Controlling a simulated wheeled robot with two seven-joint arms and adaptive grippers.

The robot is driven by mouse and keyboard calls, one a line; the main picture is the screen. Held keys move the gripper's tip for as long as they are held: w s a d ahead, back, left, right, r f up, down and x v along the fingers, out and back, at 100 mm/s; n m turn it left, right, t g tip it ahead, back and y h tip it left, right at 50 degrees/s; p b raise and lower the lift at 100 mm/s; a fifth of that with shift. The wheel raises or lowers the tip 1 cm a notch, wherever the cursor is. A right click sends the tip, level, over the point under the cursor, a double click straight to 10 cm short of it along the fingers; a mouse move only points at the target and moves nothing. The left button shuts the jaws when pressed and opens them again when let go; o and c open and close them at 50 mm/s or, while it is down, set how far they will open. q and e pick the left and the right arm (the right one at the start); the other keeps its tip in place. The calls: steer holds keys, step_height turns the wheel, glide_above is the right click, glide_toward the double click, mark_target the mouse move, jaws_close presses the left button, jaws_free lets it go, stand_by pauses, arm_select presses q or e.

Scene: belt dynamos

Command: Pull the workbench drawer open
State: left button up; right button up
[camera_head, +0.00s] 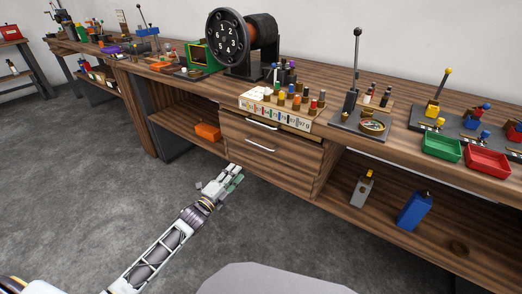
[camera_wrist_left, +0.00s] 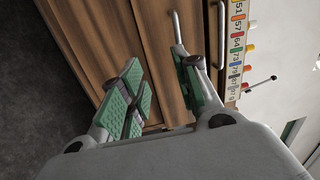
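The wooden workbench (camera_head: 315,75) holds a drawer unit under its top. The upper drawer (camera_head: 290,142) has a pale bar handle (camera_head: 262,124), and the lower drawer (camera_head: 275,166) has a similar handle (camera_head: 259,145). Both fronts look flush with the bench. My left gripper (camera_head: 234,178) is low in front of the lower drawer, below its handle. In the left wrist view its green-padded fingers (camera_wrist_left: 160,88) are apart with nothing between them. The lower handle (camera_wrist_left: 177,28) lies just beyond one fingertip; contact cannot be told. The upper handle (camera_wrist_left: 220,38) is farther right. My right gripper is not in view.
An orange box (camera_head: 207,131) sits on the shelf left of the drawers. A rack of colored pegs (camera_head: 275,108) stands on the bench edge above them. A blue can (camera_head: 413,211) stands on the right lower shelf. The grey floor before the drawers is clear.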

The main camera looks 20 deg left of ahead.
mark_target(258, 145)
arm_select(q)
steer(key=shift+w+d+r+m+t+h+b, duration=0.15)
steer(key=shift+d+r+m, duration=0.1)
steer(key=shift+r, duration=0.25)
steer(key=shift+d+r+m+t+h+b, duration=0.1)
steer(key=shift+d+r+m+h, duration=0.15)
steer(key=shift+r, duration=0.2)
steer(key=shift+w+d+r+m+t+h+b, duration=0.15)
steer(key=shift+d+r+m, duration=0.1)
steer(key=shift+r, duration=0.25)
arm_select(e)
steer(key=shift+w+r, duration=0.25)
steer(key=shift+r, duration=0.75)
arm_select(q)
steer(key=shift+w, duration=0.1)
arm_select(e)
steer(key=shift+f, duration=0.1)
arm_select(q)
steer(key=b+x, duration=0.3)
steer(key=x, duration=1)
steer(key=shift+w+f+b, duration=0.1)
steer(key=shift+b, duration=0.3)
steer(key=shift+w+d, duration=0.1)
steer(key=shift+w, duration=0.05)
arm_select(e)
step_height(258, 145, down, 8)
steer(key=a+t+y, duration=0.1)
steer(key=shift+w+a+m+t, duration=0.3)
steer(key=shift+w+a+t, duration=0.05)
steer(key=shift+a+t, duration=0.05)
